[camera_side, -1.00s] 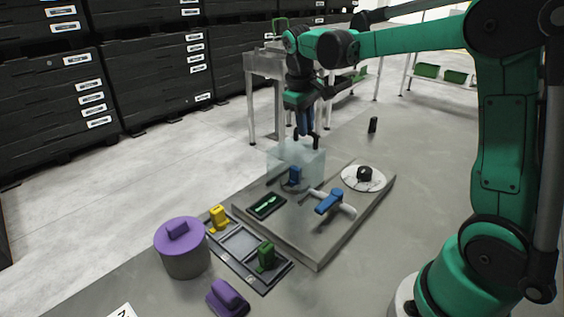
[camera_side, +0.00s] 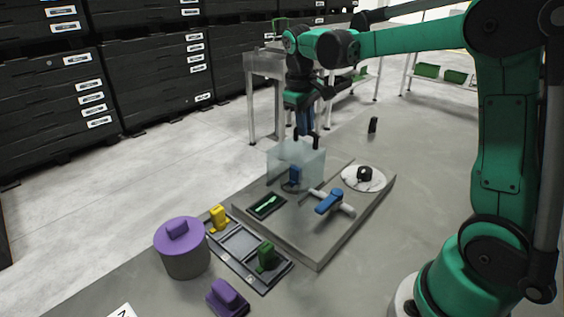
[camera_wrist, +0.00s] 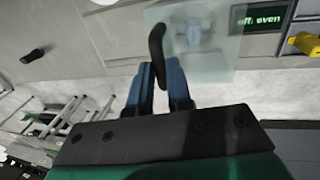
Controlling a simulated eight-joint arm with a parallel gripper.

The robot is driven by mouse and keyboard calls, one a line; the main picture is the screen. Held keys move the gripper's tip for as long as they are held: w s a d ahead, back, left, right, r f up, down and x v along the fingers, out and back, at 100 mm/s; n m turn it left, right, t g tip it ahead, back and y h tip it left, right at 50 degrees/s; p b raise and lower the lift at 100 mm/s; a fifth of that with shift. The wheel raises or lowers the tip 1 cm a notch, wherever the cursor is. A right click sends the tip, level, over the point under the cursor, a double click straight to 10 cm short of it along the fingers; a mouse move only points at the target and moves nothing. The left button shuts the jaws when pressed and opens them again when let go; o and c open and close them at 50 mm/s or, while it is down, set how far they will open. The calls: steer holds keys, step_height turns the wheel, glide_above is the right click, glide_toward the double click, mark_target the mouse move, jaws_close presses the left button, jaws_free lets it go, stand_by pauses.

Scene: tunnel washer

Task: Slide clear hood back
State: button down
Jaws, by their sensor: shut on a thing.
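The clear hood (camera_side: 296,163) is a see-through box at the back left of the grey machine plate (camera_side: 318,254). It stands over a blue part (camera_side: 294,180), which shows dimly through it. My gripper (camera_side: 305,140) is at the hood's upper back edge, pointing down. In the wrist view the hood (camera_wrist: 222,60) lies just beyond my blue fingers (camera_wrist: 162,85). A dark curved handle (camera_wrist: 157,42) sits at the hood's side, and my fingers are shut on it. The exact contact is partly hidden by the fingers.
A display (camera_side: 267,206) with green text lies in front of the hood. A blue lever (camera_side: 329,202) and a white disc with a black knob (camera_side: 364,178) are to the right. Yellow (camera_side: 219,218) and green (camera_side: 266,257) parts sit in the front rack, beside a purple-lidded pot (camera_side: 181,254).

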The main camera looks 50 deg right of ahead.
stand_by(0.3)
steer(key=d, duration=1.4)
steer(key=shift+d, duration=0.1)
steer(key=c, duration=0.8)
jaws_free()
steer(key=r, duration=0.2)
steer(key=a+r, duration=0.1)
steer(key=r, duration=0.2)
steer(key=shift+a+r, duration=0.1)
steer(key=shift+r, duration=0.15)
